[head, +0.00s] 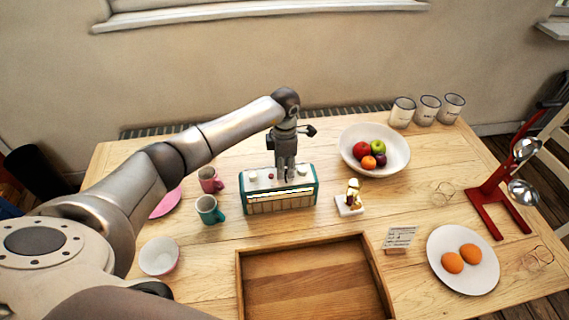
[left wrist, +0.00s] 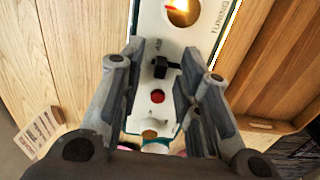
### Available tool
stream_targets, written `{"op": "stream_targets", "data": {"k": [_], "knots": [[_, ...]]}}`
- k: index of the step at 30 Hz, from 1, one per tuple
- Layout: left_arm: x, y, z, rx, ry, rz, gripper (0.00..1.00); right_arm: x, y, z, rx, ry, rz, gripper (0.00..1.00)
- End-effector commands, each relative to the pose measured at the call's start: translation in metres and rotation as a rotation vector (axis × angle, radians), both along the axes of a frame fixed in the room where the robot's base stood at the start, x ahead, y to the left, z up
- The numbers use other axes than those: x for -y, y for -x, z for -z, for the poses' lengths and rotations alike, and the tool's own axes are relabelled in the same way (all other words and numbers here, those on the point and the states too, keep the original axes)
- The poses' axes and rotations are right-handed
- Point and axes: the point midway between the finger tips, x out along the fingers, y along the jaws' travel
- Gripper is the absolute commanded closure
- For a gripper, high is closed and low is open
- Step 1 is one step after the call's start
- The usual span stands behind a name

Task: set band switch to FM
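The radio (head: 282,206) is a teal box with a white top panel and a lit dial strip, standing in the middle of the table. In the left wrist view its white panel (left wrist: 152,22) carries a small black band switch (left wrist: 163,67) with a short lever. Small lettering beside the switch is too blurred to read surely. A red button (left wrist: 157,97) lies beside the switch. My left gripper (head: 287,174) points down over the radio's top. In the left wrist view the left gripper (left wrist: 160,64) is open, its fingers on either side of the switch. My right gripper is out of view.
A pink mug (head: 210,180) and a teal mug (head: 209,209) stand left of the radio. A small gold figurine (head: 353,190) on a white base and a fruit bowl (head: 347,151) are to its right. A wooden tray (head: 241,275) lies in front.

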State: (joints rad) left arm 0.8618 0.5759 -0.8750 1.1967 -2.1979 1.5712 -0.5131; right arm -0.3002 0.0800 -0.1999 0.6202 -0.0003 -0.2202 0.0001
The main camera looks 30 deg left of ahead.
Motion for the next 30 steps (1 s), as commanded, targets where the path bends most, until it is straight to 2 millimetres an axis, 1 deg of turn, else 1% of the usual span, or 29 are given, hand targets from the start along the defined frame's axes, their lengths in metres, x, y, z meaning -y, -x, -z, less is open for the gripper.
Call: {"op": "stream_targets", "data": {"k": [4, 10, 15, 17, 18, 27, 30], "knots": [[0.0000, 0.0000, 0.0043, 0.001, 0.001, 0.000, 0.69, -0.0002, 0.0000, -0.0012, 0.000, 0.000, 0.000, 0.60], [0.0000, 0.0000, 0.0045, 0.001, 0.001, 0.000, 0.69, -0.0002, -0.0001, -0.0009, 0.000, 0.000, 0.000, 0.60], [0.0000, 0.0000, 0.0043, 0.001, 0.001, 0.000, 0.91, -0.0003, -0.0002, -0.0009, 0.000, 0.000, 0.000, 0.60], [-0.0001, -0.0001, 0.0043, 0.001, 0.001, 0.000, 0.98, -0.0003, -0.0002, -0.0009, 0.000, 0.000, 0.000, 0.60], [-0.0001, -0.0001, 0.0042, 0.001, 0.001, 0.000, 1.00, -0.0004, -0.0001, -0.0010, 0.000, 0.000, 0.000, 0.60], [0.0002, 0.0002, 0.0037, 0.001, 0.000, 0.000, 1.00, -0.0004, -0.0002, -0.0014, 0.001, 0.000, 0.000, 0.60], [0.0044, 0.0061, 0.0025, 0.002, -0.001, 0.001, 1.00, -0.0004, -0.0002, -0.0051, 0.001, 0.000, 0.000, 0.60]]}}
